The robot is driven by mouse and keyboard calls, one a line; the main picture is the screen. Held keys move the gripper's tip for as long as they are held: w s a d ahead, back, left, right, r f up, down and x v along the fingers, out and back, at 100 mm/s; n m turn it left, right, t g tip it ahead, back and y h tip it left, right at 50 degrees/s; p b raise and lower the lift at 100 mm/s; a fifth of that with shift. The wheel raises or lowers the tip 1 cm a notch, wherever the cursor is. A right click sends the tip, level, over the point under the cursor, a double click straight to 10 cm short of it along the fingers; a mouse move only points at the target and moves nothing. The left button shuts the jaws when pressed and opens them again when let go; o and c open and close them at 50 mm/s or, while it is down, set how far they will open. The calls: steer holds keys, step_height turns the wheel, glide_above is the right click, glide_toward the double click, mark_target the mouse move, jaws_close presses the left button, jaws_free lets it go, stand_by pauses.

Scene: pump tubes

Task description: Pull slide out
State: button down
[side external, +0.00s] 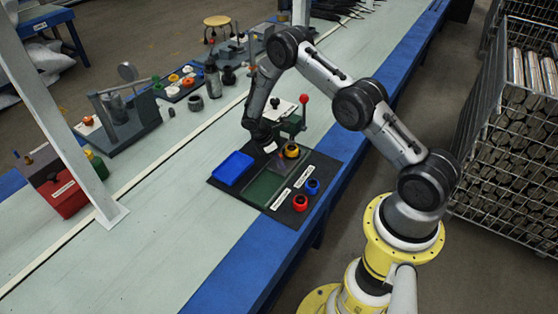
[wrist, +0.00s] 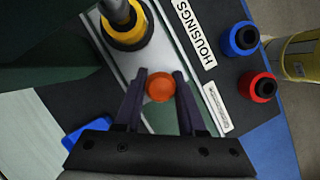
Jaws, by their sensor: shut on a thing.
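The slide (wrist: 172,62) is a flat metal plate in the wrist view, with an orange round knob (wrist: 160,87) at its near end. A yellow ring-shaped housing (wrist: 124,38) sits on the slide beyond the knob, under a grey rod. The yellow housing also shows in the side view (side external: 291,150). My gripper (wrist: 160,75) has its two dark fingers on either side of the orange knob, shut on it. In the side view my gripper (side external: 268,147) is low over the fixture, left of the yellow housing; the knob is hidden there.
On the black base board (side external: 225,189) are a blue tray (side external: 233,168), a green plate (side external: 265,187), and a blue (side external: 312,186) and a red housing (side external: 300,203) beside white labels. A red-knobbed lever (side external: 304,99) stands behind. The bench's near left is clear.

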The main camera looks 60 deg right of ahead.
stand_by(0.7)
steer(key=a, duration=1.3)
steer(key=shift+a, duration=0.25)
steer(key=c, duration=0.5)
jaws_free()
steer(key=v, duration=1.4)
steer(key=shift+f, duration=0.1)
